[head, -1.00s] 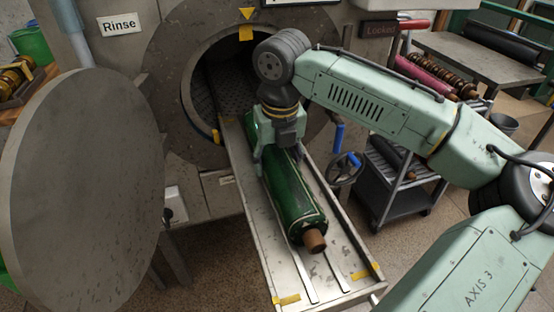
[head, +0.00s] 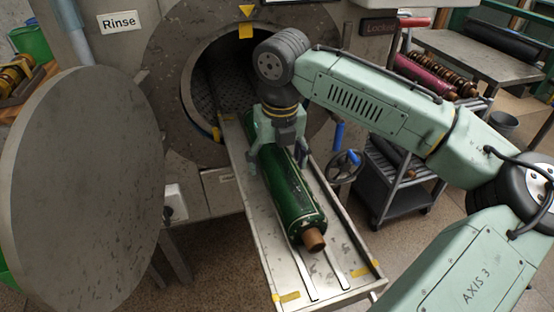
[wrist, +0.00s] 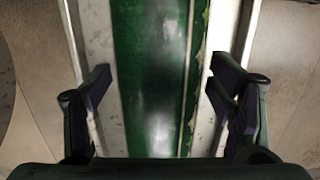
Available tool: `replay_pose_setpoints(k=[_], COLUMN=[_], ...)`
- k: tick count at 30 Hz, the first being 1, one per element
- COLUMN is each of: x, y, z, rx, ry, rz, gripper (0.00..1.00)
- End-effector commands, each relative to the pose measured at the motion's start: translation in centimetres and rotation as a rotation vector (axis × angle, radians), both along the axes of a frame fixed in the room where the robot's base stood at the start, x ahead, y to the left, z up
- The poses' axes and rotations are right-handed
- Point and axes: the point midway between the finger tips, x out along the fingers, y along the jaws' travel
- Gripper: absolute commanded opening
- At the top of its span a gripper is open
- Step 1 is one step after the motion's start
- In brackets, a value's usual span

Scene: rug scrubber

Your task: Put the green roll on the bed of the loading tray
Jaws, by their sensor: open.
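The green roll (head: 292,197), with a brown core end, lies lengthwise on the bed of the loading tray (head: 341,261). The tray sticks out of the round machine opening. My gripper (head: 276,160) is over the back part of the roll, its fingers spread on either side. In the wrist view the roll (wrist: 150,75) runs between the two open fingers (wrist: 160,100), with gaps to both. The back end of the roll is hidden behind my gripper and wrist.
A round grey door (head: 82,190) stands open at the left. A blue-handled valve wheel (head: 345,166) is just right of the tray. A grey cart (head: 395,185) and a table (head: 485,55) with other rolls stand at the right.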

Motion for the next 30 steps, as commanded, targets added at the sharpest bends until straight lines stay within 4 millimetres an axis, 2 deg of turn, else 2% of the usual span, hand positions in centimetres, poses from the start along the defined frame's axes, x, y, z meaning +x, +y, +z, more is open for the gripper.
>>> replay_pose_setpoints(k=[5,15,19,24,30], x=[0.0,-0.8,-1.1,-1.3,-1.4], y=[0.0,-0.2,-0.3,-0.4,-0.4], z=[1.2,8.4,10.6,12.1,12.4], rx=[0.002,0.004,0.002,0.001,0.000], ry=[-0.002,-0.002,-0.001,-0.001,0.000], rz=[0.000,0.002,0.001,0.000,0.000], gripper=[0.76,0.76,0.76,0.76,0.76])
